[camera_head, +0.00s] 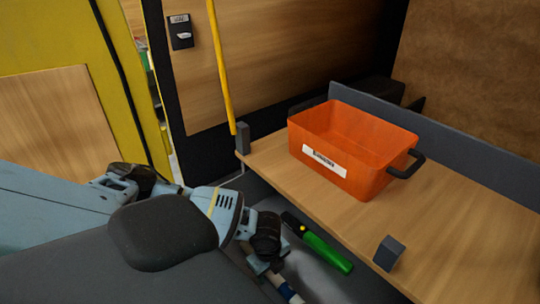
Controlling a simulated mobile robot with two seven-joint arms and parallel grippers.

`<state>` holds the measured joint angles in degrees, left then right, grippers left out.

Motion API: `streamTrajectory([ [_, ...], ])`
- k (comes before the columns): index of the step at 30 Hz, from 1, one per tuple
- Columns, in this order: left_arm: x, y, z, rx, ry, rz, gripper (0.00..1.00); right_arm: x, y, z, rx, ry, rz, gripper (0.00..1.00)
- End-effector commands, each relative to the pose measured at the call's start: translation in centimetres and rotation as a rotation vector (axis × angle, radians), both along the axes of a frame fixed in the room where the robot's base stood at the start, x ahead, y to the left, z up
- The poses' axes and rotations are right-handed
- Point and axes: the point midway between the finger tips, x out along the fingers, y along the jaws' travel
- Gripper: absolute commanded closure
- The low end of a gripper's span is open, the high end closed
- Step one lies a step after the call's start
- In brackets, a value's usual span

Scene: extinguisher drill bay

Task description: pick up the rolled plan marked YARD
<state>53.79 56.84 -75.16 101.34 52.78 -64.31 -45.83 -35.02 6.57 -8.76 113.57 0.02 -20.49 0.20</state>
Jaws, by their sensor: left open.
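My left arm reaches in from the left, and my left gripper (268,267) is at the lower middle of the head view, open, beside the shelf. Just below its fingers is the end of a pale tube with a dark blue band (285,288); this may be a rolled plan, but its rest is hidden or cut off by the picture's bottom edge. I cannot read YARD anywhere, and cannot tell whether the fingers touch the tube. My right gripper is not in view.
A green cylinder with a black end (326,253) lies just right of the gripper. An orange bin (345,145) with a white label and dark handles stands on the wooden shelf (440,235). A small grey block (388,253) sits at its front edge. A yellow pole (221,70) rises behind.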

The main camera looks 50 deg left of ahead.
Motion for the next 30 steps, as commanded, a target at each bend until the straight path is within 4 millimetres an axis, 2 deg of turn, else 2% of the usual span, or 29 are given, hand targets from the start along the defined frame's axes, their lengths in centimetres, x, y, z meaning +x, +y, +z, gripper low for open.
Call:
streamTrajectory([
  [8, 0.1, 0.0, -0.4, 0.000, -0.002, 0.000, 0.45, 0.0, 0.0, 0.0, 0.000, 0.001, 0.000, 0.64],
  [20, 0.1, 0.0, -0.3, 0.000, -0.002, 0.000, 0.94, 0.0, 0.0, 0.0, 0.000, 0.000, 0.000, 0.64],
  [26, 0.1, 0.0, -0.3, 0.000, -0.002, 0.001, 0.94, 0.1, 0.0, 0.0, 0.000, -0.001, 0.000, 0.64],
  [30, 0.1, 0.0, 0.6, 0.000, -0.003, 0.001, 0.94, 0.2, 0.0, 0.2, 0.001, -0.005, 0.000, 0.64],
])
